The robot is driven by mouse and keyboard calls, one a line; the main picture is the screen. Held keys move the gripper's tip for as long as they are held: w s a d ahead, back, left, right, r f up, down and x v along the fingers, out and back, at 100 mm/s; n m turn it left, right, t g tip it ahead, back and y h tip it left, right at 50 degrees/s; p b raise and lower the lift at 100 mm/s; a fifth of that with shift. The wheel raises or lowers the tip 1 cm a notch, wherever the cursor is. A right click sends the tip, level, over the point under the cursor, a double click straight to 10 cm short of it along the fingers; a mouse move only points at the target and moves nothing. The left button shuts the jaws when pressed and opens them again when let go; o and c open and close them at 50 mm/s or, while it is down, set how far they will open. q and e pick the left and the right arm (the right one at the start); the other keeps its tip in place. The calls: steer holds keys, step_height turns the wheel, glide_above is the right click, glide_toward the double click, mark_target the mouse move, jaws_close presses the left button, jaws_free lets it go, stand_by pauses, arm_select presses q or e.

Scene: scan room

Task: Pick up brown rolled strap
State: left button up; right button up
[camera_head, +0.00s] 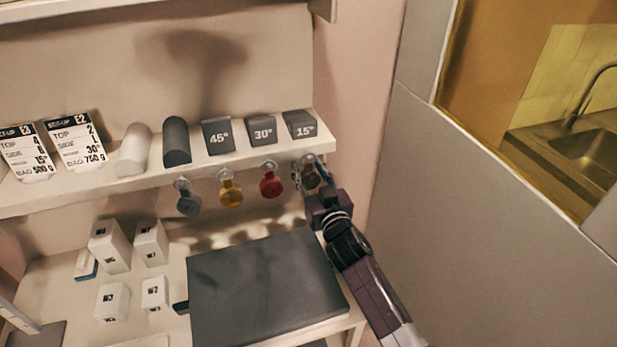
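The brown rolled strap (312,180) hangs by a pale ring from the front edge of the shelf, at the right end of a row of hanging rolls. My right gripper (311,183) reaches up to it from the lower right. Its fingers lie on either side of the strap and partly cover it. I cannot tell whether they touch or grip it. My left gripper is not in view.
Red (271,186), yellow (230,193) and grey (188,203) rolls hang to the left. The shelf (90,190) holds angle wedges, cylinders and label cards. A dark pad (262,290) and several white boxes (110,247) lie below. A wall panel (470,200) stands right.

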steer(key=c, duration=0.6)
steer(key=shift+c, duration=0.2)
